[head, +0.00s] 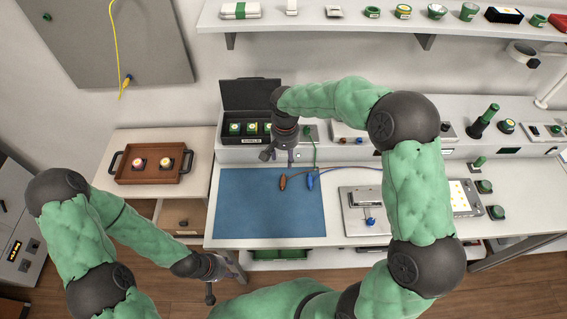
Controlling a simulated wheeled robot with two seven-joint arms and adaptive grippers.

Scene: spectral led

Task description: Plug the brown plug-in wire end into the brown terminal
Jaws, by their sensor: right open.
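The brown plug-in wire end (282,182) lies on the blue mat (245,205), near its right side. A blue wire end (310,182) lies just right of it. A small brownish-red spot (343,141) on the ledge unit behind the bench may be the brown terminal, but it is too small to be sure. My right gripper (281,156) is open, points down and hangs behind and above the brown wire end, apart from it. My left gripper (210,290) is low at the front left, off the bench; its jaws are too small to read.
An open black case (251,93) with green-edged items stands behind the mat. A brown tray (151,176) holds two round items on the left cabinet. A grey device (358,222) with a blue knob sits right of the mat. A loaded shelf (390,22) runs above. The mat's left half is clear.

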